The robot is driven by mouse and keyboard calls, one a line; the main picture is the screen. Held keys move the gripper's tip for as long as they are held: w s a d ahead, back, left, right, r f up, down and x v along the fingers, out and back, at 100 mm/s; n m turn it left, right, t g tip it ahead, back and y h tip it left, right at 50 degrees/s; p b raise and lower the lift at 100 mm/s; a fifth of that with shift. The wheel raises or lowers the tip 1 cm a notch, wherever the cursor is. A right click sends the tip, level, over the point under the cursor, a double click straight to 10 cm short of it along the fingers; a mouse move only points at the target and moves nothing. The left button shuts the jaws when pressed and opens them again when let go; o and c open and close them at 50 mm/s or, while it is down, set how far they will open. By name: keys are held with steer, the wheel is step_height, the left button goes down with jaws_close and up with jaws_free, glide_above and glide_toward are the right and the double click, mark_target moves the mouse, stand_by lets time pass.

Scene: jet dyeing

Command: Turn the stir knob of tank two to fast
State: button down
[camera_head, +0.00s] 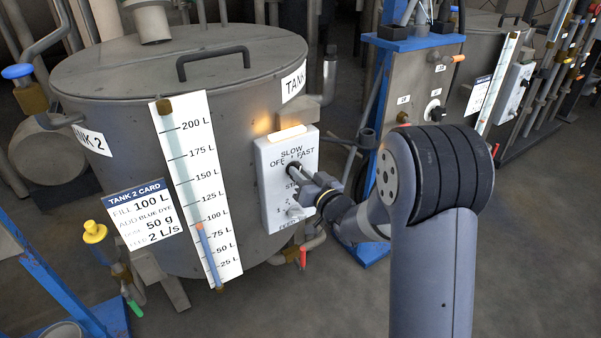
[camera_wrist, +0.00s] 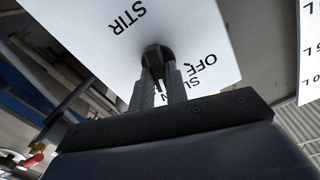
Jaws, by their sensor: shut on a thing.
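Tank two (camera_head: 130,75) is the big grey lidded vat at the left in the head view, marked TANK 2. On its right side is a white control panel (camera_head: 270,160) marked SLOW, OFF and FAST, with STIR below. The black stir knob (camera_wrist: 157,58) is between my fingertips in the wrist view, against the panel, which also shows there (camera_wrist: 110,30). My gripper (camera_head: 300,178) is shut on the stir knob. The fingers hide much of the knob, so I cannot tell where it points.
A lower knob (camera_head: 296,210) is on the same panel, just below my gripper. A lit lamp (camera_head: 288,134) glows on top of the panel. The level scale (camera_head: 190,150) and tank card (camera_head: 146,213) are to the left. A blue-framed stand (camera_head: 385,40) with another panel is at the right.

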steer(key=m+p, duration=0.1)
steer(key=m, duration=0.5)
steer(key=shift+d+f+p, duration=0.15)
steer(key=shift+p, duration=0.2)
steer(key=shift+m, duration=0.4)
steer(key=c, duration=1.4)
jaws_free()
steer(key=p+v, duration=0.1)
steer(key=v, duration=0.9)
steer(key=shift+s+d, duration=0.25)
steer(key=shift+s, duration=0.05)
